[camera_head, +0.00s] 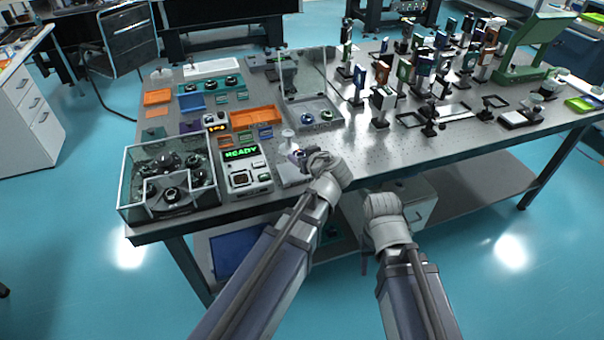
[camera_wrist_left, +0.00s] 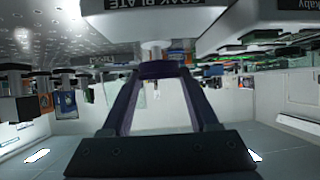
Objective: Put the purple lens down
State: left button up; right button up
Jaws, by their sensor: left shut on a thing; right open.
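My left gripper (camera_head: 297,152) is over the front edge of the table, above a small pale plate device (camera_head: 291,178). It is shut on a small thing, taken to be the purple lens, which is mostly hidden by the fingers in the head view. In the left wrist view the two dark fingers (camera_wrist_left: 160,72) close in near a pale round post under a block with upside-down lettering that reads "SOAK PLATE" (camera_wrist_left: 158,22). Whether the held thing touches the plate I cannot tell. My right gripper (camera_head: 372,215) is open, in front of the table edge, with its fingers hardly visible.
A glass-walled box (camera_head: 135,205) with several black round mounts stands at the front left. Beside it is a unit with a green READY display (camera_head: 241,153). An orange tray (camera_head: 255,116) and a clear enclosure (camera_head: 312,85) are behind. Many upright optic mounts crowd the right.

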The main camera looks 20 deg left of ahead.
pick_arm(q)
jog(key=shift+f+b, duration=1.75)
jog(key=shift+f, duration=0.15)
jog(key=shift+f, duration=0.1)
jog(key=o, duration=1.4)
jog(key=shift+c, duration=0.2)
